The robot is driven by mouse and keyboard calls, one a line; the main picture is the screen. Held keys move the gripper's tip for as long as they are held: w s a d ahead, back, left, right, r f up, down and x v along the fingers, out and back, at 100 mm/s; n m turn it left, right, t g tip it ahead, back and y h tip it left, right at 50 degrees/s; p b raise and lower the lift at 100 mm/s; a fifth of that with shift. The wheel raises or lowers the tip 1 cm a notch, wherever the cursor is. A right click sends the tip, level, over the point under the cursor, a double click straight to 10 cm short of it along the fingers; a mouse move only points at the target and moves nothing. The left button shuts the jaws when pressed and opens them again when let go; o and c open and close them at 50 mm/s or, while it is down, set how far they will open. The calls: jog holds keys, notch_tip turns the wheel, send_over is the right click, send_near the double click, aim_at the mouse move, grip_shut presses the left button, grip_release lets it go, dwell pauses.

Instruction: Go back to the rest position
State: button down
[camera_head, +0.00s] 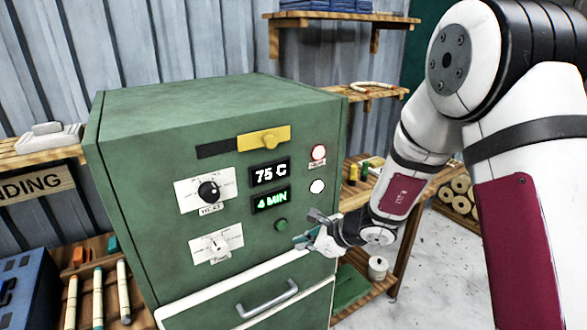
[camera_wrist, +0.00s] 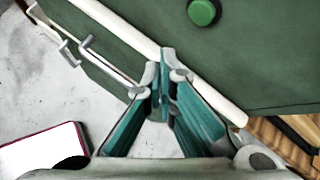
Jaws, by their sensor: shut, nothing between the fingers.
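My gripper (camera_head: 304,240) is shut and empty, with teal pads on its fingers. In the head view it is in front of the green steam box (camera_head: 217,125), just right of and below a green button (camera_head: 281,225). In the wrist view my shut fingertips (camera_wrist: 166,65) point at the box front, and the green button (camera_wrist: 203,12) is apart from them, up and to the right. The displays (camera_head: 270,174) read 75 C and 4 MIN. Part of the box front is hidden behind my gripper.
A drawer handle (camera_head: 267,299) juts out below my gripper. A yellow slider (camera_head: 263,138), a heat knob (camera_head: 209,191) and a second knob (camera_head: 216,246) stick out of the panel. A wooden bench (camera_head: 386,225) stands behind my arm. Pale floor (camera_head: 440,270) is open at right.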

jog(key=s+d+r+n+g+b, duration=0.1)
jog(key=s+r+n, duration=0.5)
jog(key=r, duration=0.3)
jog(key=s+d+r+n+g, duration=0.1)
jog(key=s+r+n, duration=0.55)
jog(key=r, duration=0.25)
jog(key=s+d+r+n+t+h+b, duration=0.1)
jog(key=s+d+r+n+h, duration=0.1)
jog(key=s+d, duration=0.5)
jog(key=s+d+r+n+t+h, duration=0.1)
jog(key=s+d+r+n+h, duration=0.1)
jog(key=s+d+n+h, duration=0.3)
jog(key=s+d+n, duration=0.1)
jog(key=s+d, duration=0.2)
jog(key=d, duration=0.1)
jog(key=shift+n+h+b, duration=0.3)
jog(key=shift+n+b, duration=0.05)
